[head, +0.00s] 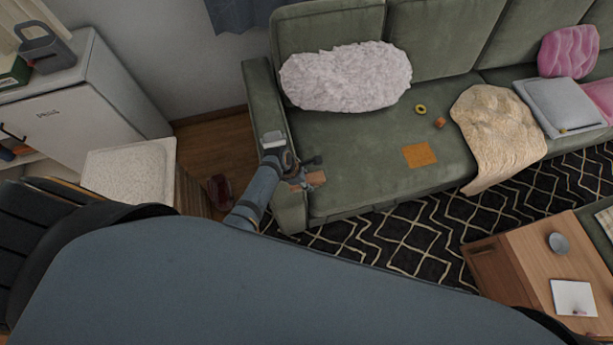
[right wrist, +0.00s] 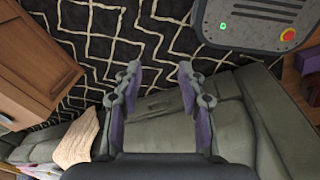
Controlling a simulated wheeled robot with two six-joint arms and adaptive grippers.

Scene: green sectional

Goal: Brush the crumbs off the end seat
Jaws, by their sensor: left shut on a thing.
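The end seat (head: 360,150) of the green sofa is in the head view, beside its left armrest (head: 264,110). My left gripper (head: 305,174) is at the seat's front left, by the armrest. It is shut on a small brown thing (head: 317,179), perhaps a brush; the gripper partly hides it. I cannot make out crumbs on the seat. An orange square (head: 420,155) lies flat near the seat's front. My right gripper (right wrist: 158,80) shows in the right wrist view, with its fingers apart and nothing between them.
A fluffy white cushion (head: 345,77) lies at the seat's back. A yellow ring (head: 420,109) and an orange block (head: 440,122) lie right of it. A beige throw (head: 498,135) drapes over the front edge. A wooden table (head: 525,265) stands at the lower right.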

